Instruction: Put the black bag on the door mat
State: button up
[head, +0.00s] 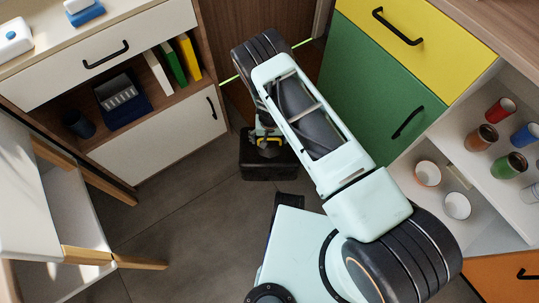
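A black, boxy object that looks like the black bag (270,170) sits on the grey floor at the centre of the head view, in front of the brown door. My gripper (267,147) reaches down at the top of the bag, with a bit of yellow showing by it. The fingers are too small and dark to tell whether they are open or shut on the bag. My arm covers the floor behind it. A dark brown patch by the door (238,101) may be the door mat, mostly hidden by my arm.
A white cabinet (160,143) with an open shelf stands at left, and a white chair (70,225) in front of it. Yellow and green drawers (375,95) and open shelves with several cups (457,205) stand at right. Floor left of the bag is clear.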

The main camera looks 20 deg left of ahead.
jog(key=c, duration=1.6)
jog(key=shift+r, duration=0.1)
jog(key=shift+c, duration=0.7)
